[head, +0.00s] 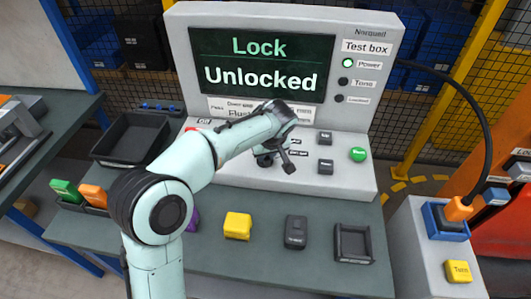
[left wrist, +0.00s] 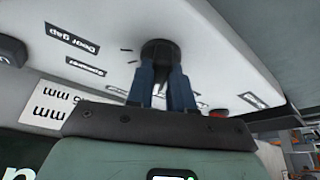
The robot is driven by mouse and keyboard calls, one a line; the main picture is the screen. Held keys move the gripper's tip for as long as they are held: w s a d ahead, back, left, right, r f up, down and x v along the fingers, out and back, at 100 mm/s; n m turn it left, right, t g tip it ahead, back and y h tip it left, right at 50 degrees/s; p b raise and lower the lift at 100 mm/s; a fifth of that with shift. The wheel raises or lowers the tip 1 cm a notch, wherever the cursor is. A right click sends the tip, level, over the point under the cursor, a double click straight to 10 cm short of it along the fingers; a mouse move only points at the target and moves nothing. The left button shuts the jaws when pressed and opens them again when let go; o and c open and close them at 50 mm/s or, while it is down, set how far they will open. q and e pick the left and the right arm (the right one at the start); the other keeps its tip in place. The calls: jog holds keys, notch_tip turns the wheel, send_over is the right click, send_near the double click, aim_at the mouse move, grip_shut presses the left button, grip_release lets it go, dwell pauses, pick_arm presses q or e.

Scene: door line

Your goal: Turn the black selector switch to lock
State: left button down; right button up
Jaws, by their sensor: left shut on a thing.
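The black selector switch (left wrist: 160,46) is a round knob on the sloping grey panel, seen in the left wrist view. My left gripper (left wrist: 161,84) has its two blue fingers shut on this knob. In the head view my left gripper (head: 268,157) reaches down to the panel from the left. There the arm and gripper largely hide the switch, and its pointing direction cannot be told. The test box (head: 382,100) screen (head: 262,64) reads "Lock" and "Unlocked". My right gripper is not in view.
A green button (head: 358,154) and black buttons (head: 325,167) sit on the panel to the right. On the bench in front are a yellow block (head: 237,226), a dark grey block (head: 296,232) and a small black tray (head: 341,258). A black bin (head: 104,151) stands left.

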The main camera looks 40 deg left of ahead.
pick_arm(q)
jog(key=shift+n, duration=0.4)
jog(key=c, duration=1)
grip_release()
jog(key=shift+r, duration=0.1)
jog(key=p+v, duration=0.2)
jog(key=v, duration=1.1)
jog(key=shift+d+r, duration=0.15)
jog(key=shift+w, duration=0.15)
